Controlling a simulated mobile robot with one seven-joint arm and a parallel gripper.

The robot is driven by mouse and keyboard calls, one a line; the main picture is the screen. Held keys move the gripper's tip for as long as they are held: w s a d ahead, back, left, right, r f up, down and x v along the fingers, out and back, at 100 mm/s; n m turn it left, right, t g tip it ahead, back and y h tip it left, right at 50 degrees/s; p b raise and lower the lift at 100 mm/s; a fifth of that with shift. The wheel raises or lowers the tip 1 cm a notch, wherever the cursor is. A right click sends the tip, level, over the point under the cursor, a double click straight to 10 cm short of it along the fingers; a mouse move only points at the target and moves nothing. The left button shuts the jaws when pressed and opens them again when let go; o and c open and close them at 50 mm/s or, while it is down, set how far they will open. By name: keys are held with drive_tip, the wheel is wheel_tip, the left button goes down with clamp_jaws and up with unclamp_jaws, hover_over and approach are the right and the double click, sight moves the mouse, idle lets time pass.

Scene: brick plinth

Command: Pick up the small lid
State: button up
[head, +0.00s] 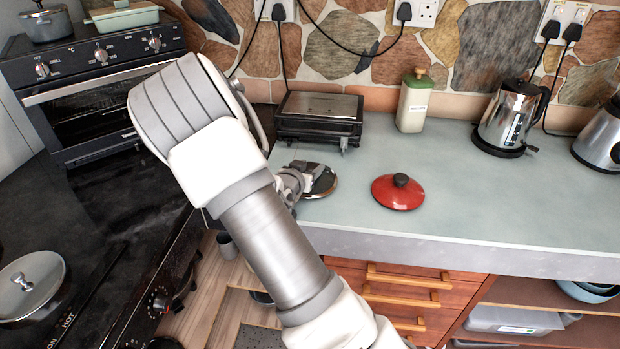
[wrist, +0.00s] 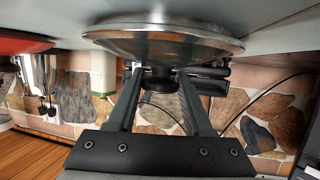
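A small round lid (head: 324,181) with a shiny metal-and-glass look lies on the counter near its left end. In the wrist view, the lid (wrist: 165,40) fills the upper middle, with its dark knob (wrist: 160,80) pointing towards my gripper. My gripper (head: 300,178) is at the lid's left side in the head view, partly hidden by my arm. In the wrist view my gripper (wrist: 160,88) has its two fingers apart, one on each side of the knob. I see no clear grip on the knob; any contact is hard to tell.
A red lid (head: 398,192) with a dark knob lies to the right on the pale green counter (head: 470,210). Behind stand a black grill (head: 319,118), a cream canister (head: 413,102) and a kettle (head: 510,118). The stove (head: 90,75) is on the left.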

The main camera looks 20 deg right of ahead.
clamp_jaws()
drive_tip(key=shift+r, duration=0.15)
